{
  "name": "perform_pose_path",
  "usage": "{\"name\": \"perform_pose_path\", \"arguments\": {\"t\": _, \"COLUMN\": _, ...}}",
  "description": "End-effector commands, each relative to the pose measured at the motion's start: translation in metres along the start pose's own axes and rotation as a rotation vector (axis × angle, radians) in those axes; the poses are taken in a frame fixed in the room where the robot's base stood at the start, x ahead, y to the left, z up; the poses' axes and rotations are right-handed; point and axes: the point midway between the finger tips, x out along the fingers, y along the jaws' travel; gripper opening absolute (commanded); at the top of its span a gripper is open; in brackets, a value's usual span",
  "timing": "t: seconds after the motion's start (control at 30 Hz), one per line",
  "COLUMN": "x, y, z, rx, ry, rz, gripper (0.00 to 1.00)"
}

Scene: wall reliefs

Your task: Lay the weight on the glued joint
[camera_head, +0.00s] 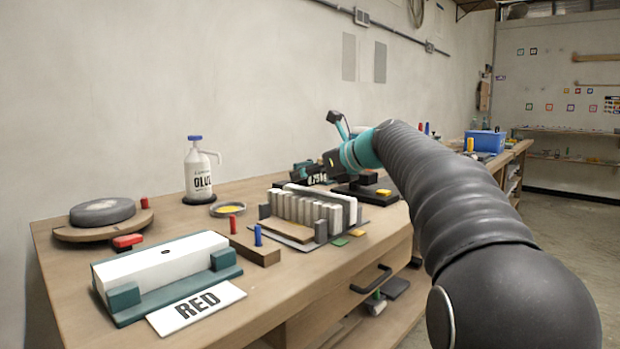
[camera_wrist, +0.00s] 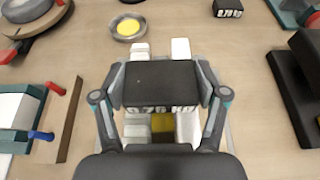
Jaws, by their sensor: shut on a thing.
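My gripper (camera_wrist: 160,85) is shut on a dark block-shaped weight (camera_wrist: 160,82) in the wrist view, a finger on each side. Its pale label seems to read 0.75 KG. Below and around it are white upright pieces (camera_wrist: 180,48) with a yellow patch (camera_wrist: 162,124) between them. In the head view, the row of white pieces (camera_head: 310,207) stands on a grey tray at the middle of the bench, with my gripper (camera_head: 312,170) beyond it. The weight hides part of the pieces, so I cannot tell whether it touches them. I cannot make out the glued joint.
A glue bottle (camera_head: 198,170), a dish of yellow glue (camera_head: 228,209) and a round turntable (camera_head: 103,218) stand to the left. Another dark weight (camera_wrist: 228,8) shows at the wrist view's top.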

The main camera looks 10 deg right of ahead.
Motion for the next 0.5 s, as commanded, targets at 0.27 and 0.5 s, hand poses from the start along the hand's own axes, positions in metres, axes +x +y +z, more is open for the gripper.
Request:
{"name": "perform_pose_path", "arguments": {"t": 0.27, "x": -0.0008, "y": 0.0004, "z": 0.0009, "rx": -0.002, "ry": -0.005, "rz": -0.001, "gripper": 0.03}}
{"name": "perform_pose_path", "arguments": {"t": 0.5, "x": 0.0014, "y": 0.0004, "z": -0.0044, "rx": -0.001, "ry": -0.004, "rz": -0.001, "gripper": 0.03}}
